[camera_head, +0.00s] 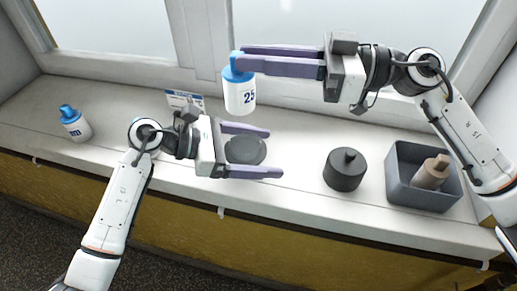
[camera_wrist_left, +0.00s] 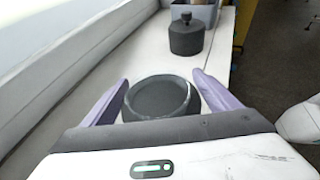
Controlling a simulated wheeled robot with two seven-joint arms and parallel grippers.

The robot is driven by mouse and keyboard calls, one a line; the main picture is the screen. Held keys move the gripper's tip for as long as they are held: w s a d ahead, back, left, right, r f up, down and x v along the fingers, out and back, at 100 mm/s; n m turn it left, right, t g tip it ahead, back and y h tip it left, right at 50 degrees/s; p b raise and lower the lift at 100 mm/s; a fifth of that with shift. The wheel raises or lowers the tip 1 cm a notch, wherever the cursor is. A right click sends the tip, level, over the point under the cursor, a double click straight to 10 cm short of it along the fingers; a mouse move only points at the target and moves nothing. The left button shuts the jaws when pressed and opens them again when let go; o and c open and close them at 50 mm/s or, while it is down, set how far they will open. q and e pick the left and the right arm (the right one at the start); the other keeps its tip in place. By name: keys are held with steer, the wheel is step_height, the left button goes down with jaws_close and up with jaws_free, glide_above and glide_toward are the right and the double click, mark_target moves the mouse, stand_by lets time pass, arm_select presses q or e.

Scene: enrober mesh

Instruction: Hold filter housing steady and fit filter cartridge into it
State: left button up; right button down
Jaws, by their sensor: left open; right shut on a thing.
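The filter housing (camera_head: 246,151) is a low, dark grey round cup on the white ledge. My left gripper (camera_head: 275,151) is open, with a purple finger on each side of the housing. In the left wrist view the housing (camera_wrist_left: 160,98) lies between the two spread fingers, with gaps visible. The filter cartridge (camera_head: 240,97) is white with a blue top and the number 25. My right gripper (camera_head: 241,60) is shut on the blue top of the cartridge and holds it upright in the air, above and behind the housing. The cartridge does not show in the left wrist view.
A dark grey knobbed cylinder (camera_head: 344,174) stands right of the housing. Further right, a grey bin (camera_head: 403,193) holds a brown knobbed piece (camera_head: 432,172). Another blue-topped white cartridge (camera_head: 76,126) stands at the left. A small sign (camera_head: 184,101) stands behind my left wrist. Windows back the ledge.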

arm_select(q)
steer(key=c, duration=0.9)
arm_select(e)
step_height(320, 180, down, 9)
steer(key=m+t, duration=0.1)
steer(key=t, duration=0.1)
steer(key=shift+s+d+r, duration=0.15)
steer(key=shift+s+r, duration=0.05)
steer(key=shift+s, duration=0.05)
steer(key=c, duration=1.6)
jaws_free()
steer(key=shift+r, duration=0.1)
step_height(320, 180, up, 7)
steer(key=shift+f, duration=0.1)
